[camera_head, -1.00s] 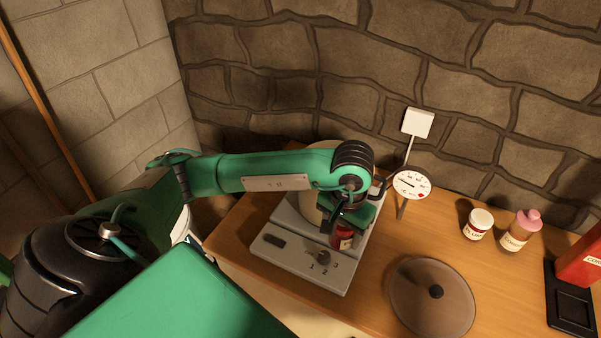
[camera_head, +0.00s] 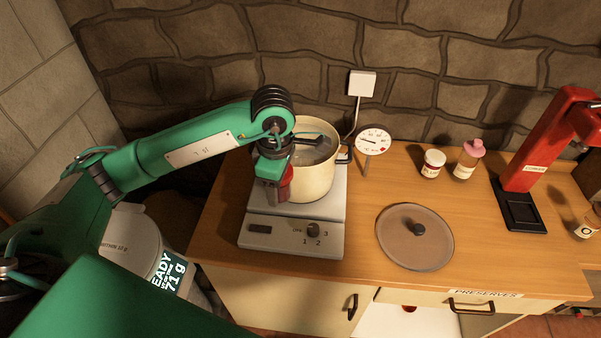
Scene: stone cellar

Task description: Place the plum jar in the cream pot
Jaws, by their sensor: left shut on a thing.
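The cream pot (camera_head: 316,181) stands without a lid on the grey hotplate (camera_head: 257,229), and some of its inside shows. My left gripper (camera_head: 275,180) is shut on a dark red jar (camera_head: 286,184), at the pot's left front side. The gripper hides most of the jar, and its label cannot be read. I cannot tell whether the jar touches the pot's wall. A white-lidded jar (camera_head: 432,165) with dark red contents stands on the counter to the right; its small label may read plum. My right gripper is not in view.
A round glass lid (camera_head: 399,242) lies on the wooden counter (camera_head: 360,208). A dial gauge (camera_head: 373,142) stands behind the pot's right side. A pink-capped bottle (camera_head: 467,161) and a red press-like device (camera_head: 548,150) are farther right.

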